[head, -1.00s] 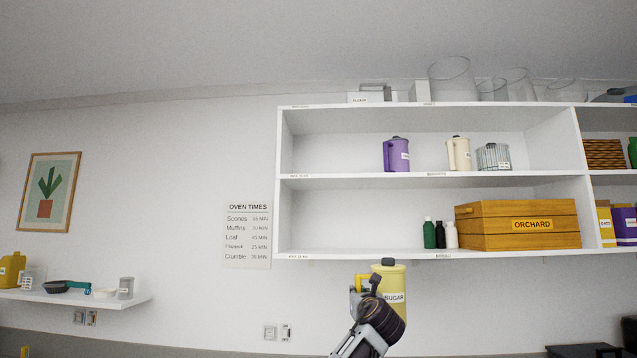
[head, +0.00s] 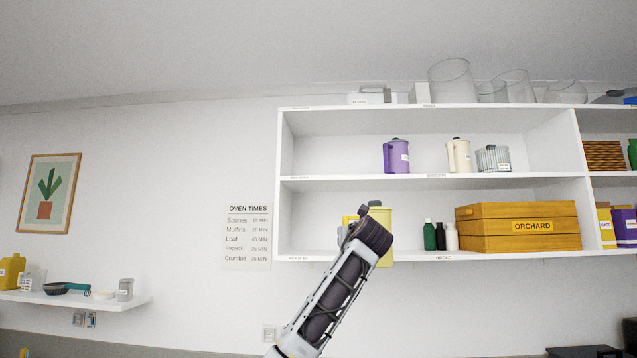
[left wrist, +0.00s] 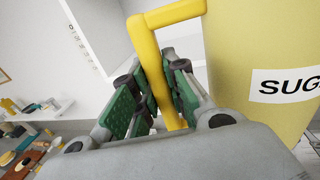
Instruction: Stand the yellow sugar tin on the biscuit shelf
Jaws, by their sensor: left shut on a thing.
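The yellow sugar tin (head: 384,218) shows in the head view in front of the lower shelf bay, roughly upright and partly hidden by my left arm. My left gripper (head: 353,225) is shut on its handle. In the left wrist view the green finger pads (left wrist: 160,98) close around the yellow handle, and the tin (left wrist: 262,45) with its SUGAR label fills the right side. The biscuit shelf (head: 340,178) is the middle board, its edge label small; a purple tin (head: 396,158), a cream tin (head: 459,157) and a glass jar (head: 493,158) stand on it. My right gripper is not in view.
The biscuit shelf is clear left of the purple tin. Below, the bread shelf (head: 360,257) holds small bottles (head: 440,236) and an ORCHARD crate (head: 518,227). Glass vessels (head: 450,82) stand on top. A small shelf (head: 75,298) is at far left.

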